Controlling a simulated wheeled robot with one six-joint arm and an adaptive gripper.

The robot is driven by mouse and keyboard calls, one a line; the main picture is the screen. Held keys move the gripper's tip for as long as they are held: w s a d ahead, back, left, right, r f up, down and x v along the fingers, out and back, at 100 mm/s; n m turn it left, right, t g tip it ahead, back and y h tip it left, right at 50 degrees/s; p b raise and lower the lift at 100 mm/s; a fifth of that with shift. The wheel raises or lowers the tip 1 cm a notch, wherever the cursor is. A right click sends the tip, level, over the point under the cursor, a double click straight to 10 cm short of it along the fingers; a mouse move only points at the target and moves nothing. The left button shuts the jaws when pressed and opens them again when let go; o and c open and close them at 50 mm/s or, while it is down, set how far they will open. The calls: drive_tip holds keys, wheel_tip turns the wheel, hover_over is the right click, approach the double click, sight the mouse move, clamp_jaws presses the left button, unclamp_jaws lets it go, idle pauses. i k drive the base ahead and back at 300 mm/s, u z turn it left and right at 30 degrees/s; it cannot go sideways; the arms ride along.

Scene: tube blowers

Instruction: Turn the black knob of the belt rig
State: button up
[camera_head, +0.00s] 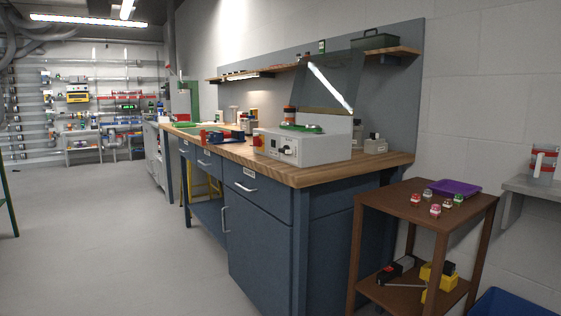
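A grey box-shaped device (325,148) stands on the wooden top of the blue workbench. A small black knob (290,151) shows on its front face, with a red part (257,141) at the left end of that face. The knob is small here, and I cannot tell its setting. No other black knob is clear, and I cannot tell for certain that this device is the belt rig. A green part (302,128) lies on top of the box. My gripper is not in view.
The blue workbench (262,232) fills the middle, its wooden front edge facing left. A brown side table (402,203) with several small items and a purple tray (453,188) stands right. A blue bin (510,303) is at bottom right. The grey floor (100,235) at left is clear.

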sight(286, 150)
drive_tip(key=u, duration=1.25)
drive_tip(key=i, duration=1.95)
drive_tip(key=z, duration=0.9)
